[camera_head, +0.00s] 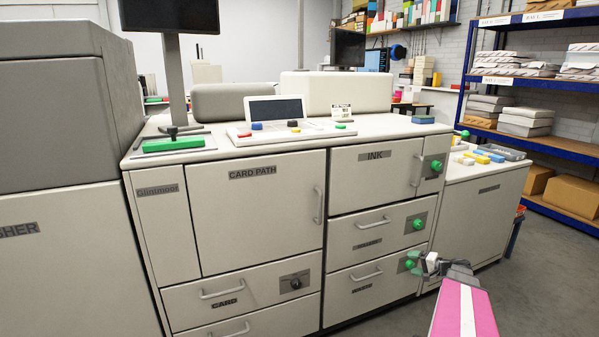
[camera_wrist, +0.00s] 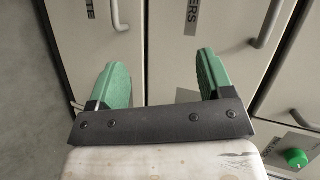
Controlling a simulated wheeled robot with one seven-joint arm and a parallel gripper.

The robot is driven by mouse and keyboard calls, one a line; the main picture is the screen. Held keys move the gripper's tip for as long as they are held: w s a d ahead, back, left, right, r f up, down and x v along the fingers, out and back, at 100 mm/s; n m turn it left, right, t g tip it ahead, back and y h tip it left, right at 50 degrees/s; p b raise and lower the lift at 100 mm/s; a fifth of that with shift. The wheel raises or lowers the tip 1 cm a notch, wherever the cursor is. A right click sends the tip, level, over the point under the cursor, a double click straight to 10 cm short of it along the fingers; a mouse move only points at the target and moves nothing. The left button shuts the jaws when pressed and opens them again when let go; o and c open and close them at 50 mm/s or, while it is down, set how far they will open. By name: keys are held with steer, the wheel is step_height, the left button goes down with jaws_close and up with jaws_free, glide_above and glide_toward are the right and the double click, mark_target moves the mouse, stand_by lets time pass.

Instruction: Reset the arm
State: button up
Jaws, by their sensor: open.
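My gripper (camera_wrist: 162,78) shows in the wrist view with its two green fingers spread wide apart and nothing between them. Beyond them are pale cabinet fronts with bar handles. In the head view my arm (camera_head: 465,308), pink with a white stripe, reaches up from the bottom right. Its end (camera_head: 432,263) is in front of the lower drawers at the right of the machine, close to the lowest green knob (camera_head: 410,263). I cannot tell there whether it touches the front.
The machine has a card path door (camera_head: 262,215), an ink door (camera_head: 375,178) and drawers, all looking shut. A grey-topped unit (camera_head: 62,110) stands at left. Blue shelving (camera_head: 530,75) with paper stacks and boxes is at right. Grey floor (camera_head: 540,290) is clear at lower right.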

steer(key=s+a+n+g+h, duration=0.4)
steer(key=s+a, duration=0.4)
steer(key=a, duration=0.5)
steer(key=s+a+n+g+h, duration=0.3)
steer(key=s+a+g+h, duration=0.2)
steer(key=a, duration=0.9)
steer(key=s+h, duration=0.1)
steer(key=s, duration=0.2)
steer(key=shift+a+r+n+g, duration=0.3)
steer(key=shift+r+n+g, duration=0.05)
steer(key=shift+n+g, duration=0.05)
steer(key=shift+s, duration=0.1)
